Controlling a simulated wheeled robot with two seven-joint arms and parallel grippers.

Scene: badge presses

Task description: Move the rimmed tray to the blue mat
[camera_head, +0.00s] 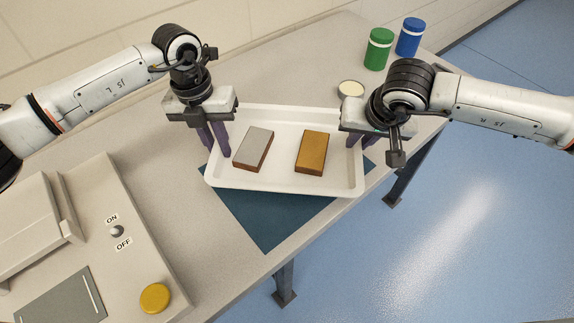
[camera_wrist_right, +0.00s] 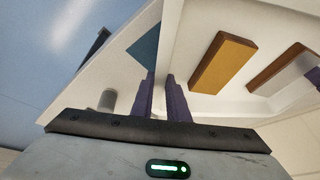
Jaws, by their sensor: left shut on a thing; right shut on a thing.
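The white rimmed tray (camera_head: 285,183) is over the blue mat (camera_head: 262,222) and covers much of it; whether it touches the mat I cannot tell. A grey-topped block (camera_head: 254,147) and an orange-brown block (camera_head: 312,152) lie in the tray. My left gripper (camera_head: 214,148) is shut on the tray's left rim. My right gripper (camera_head: 355,142) is shut on the tray's right rim, its tips partly hidden. In the right wrist view the right fingers (camera_wrist_right: 161,95) straddle the tray wall, with a corner of the mat (camera_wrist_right: 146,47) beyond it.
A badge press (camera_head: 85,240) with an ON/OFF switch (camera_head: 117,231) and yellow button (camera_head: 155,298) stands at the left front. A green jar (camera_head: 378,50), a blue jar (camera_head: 409,38) and a small round container (camera_head: 350,89) stand at the back right. The table's front edge lies close below the mat.

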